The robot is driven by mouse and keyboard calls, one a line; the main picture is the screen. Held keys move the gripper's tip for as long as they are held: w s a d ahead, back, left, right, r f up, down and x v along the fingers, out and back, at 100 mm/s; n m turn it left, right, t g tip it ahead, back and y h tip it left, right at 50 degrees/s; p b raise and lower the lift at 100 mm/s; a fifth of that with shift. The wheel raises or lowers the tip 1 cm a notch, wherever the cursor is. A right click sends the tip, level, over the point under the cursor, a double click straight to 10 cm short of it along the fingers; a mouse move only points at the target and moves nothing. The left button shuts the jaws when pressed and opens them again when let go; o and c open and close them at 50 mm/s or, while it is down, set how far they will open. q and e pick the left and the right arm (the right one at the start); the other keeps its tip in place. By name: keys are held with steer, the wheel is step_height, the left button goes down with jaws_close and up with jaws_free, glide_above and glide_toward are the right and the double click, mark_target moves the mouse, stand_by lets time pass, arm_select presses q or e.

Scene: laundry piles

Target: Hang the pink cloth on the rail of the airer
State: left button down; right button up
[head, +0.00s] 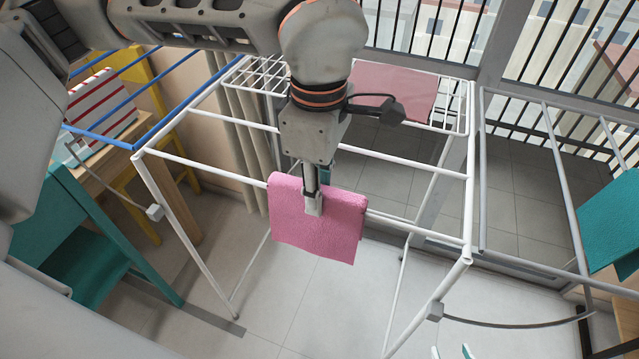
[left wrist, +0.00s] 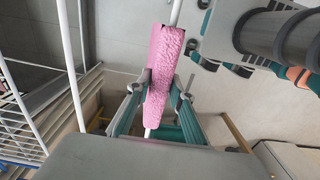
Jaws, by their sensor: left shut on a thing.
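The pink cloth (head: 336,232) hangs at the front rail (head: 419,229) of the white airer, its top edge at rail height and its near side hanging down. My left gripper (head: 313,205) comes from above and is shut on the cloth near its middle. In the left wrist view the cloth (left wrist: 165,50) lies between the fingers of the left gripper (left wrist: 162,86). The rail (left wrist: 177,12) emerges at both ends of the cloth, which appears to straddle it. The far side of the cloth is hidden. Two fingertips of my right gripper (head: 452,353) show apart at the bottom edge.
A flatter pink cloth (head: 395,92) lies over the back of the airer. A teal chair (head: 85,265) and a striped cloth (head: 101,104) are at the left. A teal cloth (head: 610,222) hangs at the right. Tiled floor (head: 290,310) is clear below the airer.

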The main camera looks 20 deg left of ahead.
steer(key=shift+s+f, duration=0.1)
steer(key=shift+s, duration=0.05)
arm_select(q)
steer(key=c, duration=1.7)
jaws_free()
arm_select(e)
steer(key=shift+s+f, duration=0.15)
steer(key=shift+f, duration=0.05)
